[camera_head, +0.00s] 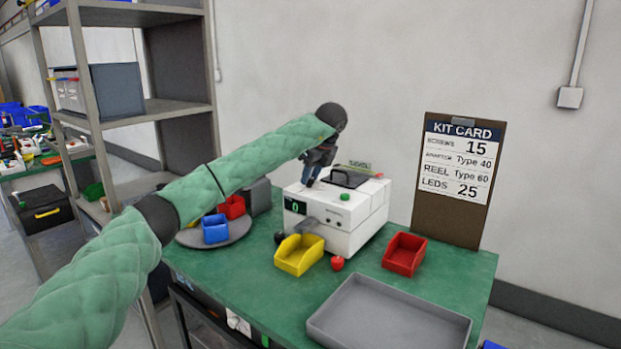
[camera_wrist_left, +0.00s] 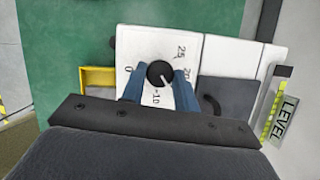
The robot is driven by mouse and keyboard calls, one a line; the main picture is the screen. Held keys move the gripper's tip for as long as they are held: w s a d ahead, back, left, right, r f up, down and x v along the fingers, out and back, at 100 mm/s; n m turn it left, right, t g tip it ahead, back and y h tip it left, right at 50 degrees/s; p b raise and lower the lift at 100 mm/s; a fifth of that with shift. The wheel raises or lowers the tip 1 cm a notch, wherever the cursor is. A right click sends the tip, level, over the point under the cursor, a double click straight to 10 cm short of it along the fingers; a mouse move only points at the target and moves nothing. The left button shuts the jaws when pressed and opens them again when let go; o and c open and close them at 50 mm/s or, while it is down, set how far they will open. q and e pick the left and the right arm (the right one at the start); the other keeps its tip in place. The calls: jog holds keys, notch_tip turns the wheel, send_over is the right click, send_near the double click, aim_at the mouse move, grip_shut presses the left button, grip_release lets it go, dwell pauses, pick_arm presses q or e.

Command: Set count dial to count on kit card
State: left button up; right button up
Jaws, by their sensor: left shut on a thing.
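The count dial (camera_wrist_left: 160,72) is a round black knob on the white counting machine (camera_head: 345,226); numbers 25, 20 and 10 show around it in the left wrist view. A white mark on the knob points to the right and slightly down there; its exact number is hard to tell. My left gripper (camera_head: 311,178) is shut on the knob from above, its blue fingers on both sides. The machine's display (camera_head: 295,207) shows a green 0. My right gripper is out of view.
A yellow bin (camera_head: 299,254) stands before the machine and a red bin (camera_head: 404,254) to its right. A grey tray (camera_head: 390,318) lies at the front. A round grey turntable (camera_head: 238,236) holds small bins at left. A LEVEL label (camera_wrist_left: 285,118) stands beside the machine's lid.

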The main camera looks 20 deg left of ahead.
pick_arm(q)
jog(key=shift+n, duration=0.6)
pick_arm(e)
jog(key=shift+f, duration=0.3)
pick_arm(q)
jog(key=o, duration=1)
jog(key=shift+w+f, duration=0.1)
jog(key=shift+c, duration=0.2)
jog(key=v, duration=0.5)
jog(key=shift+w+d+r, duration=0.1)
jog(key=shift+d+r, duration=0.1)
jog(key=shift+r, duration=0.15)
jog(key=shift+v, duration=1)
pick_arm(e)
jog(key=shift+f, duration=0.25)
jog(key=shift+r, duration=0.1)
